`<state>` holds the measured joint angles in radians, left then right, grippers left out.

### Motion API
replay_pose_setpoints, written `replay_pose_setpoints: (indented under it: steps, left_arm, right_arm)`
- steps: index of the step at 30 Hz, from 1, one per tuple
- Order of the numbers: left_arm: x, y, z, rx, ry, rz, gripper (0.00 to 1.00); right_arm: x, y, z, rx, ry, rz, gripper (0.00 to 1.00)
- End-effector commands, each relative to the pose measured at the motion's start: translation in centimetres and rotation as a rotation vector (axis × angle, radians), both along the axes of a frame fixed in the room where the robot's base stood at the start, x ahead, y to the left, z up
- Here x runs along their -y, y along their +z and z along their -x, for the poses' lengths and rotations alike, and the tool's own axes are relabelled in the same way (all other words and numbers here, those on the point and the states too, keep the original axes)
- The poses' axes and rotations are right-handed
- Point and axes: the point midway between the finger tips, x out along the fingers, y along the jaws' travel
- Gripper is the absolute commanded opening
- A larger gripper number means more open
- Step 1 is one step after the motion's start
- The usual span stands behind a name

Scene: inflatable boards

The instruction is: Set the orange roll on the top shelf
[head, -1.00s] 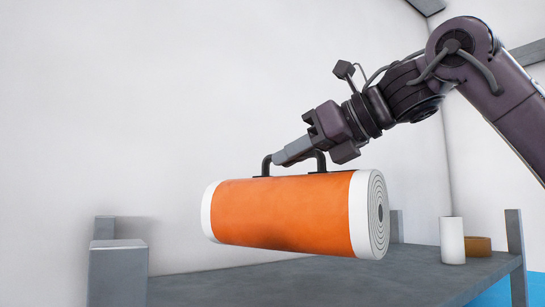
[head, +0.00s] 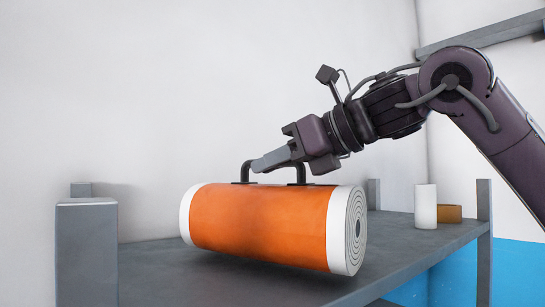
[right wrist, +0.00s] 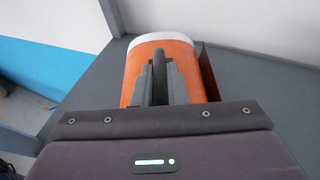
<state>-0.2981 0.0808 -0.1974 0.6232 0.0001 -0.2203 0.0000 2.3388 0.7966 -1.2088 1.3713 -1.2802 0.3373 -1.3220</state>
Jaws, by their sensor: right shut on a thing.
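The orange roll (head: 260,225) has white ends and a black carry handle on top. In the head view it lies level just over or on the grey top shelf (head: 400,250); I cannot tell for certain whether it touches. My right gripper (head: 272,162) is shut on the handle from above. In the right wrist view the gripper fingers (right wrist: 160,85) close on the handle over the orange roll (right wrist: 183,52). My left gripper is not in view.
A white cylinder (head: 426,206) and a brown object (head: 449,214) stand at the shelf's right end. Grey posts rise at the corners, with a broad one (head: 87,250) at the left front. A white wall is behind. The shelf's front middle is bare.

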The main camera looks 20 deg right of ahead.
Motion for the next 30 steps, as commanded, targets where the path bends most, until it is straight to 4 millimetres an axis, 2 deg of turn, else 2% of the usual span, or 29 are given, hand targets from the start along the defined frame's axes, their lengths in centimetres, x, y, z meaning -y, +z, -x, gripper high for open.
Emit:
replay_pose_setpoints:
  steps: [8,26,27,30]
  left_arm:
    - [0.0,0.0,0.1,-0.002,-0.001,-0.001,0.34]
    - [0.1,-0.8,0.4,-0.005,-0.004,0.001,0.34]
    - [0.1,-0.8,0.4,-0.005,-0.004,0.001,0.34]
    - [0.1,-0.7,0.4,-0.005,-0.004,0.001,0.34]
  right_arm:
    - [0.0,0.2,0.0,0.004,0.000,-0.003,0.00]
    - [0.0,-0.9,0.0,0.004,0.000,-0.003,0.00]
    - [0.0,-0.8,0.1,0.004,0.000,-0.003,0.15]
    - [0.0,-0.8,0.0,0.003,0.000,-0.003,0.28]
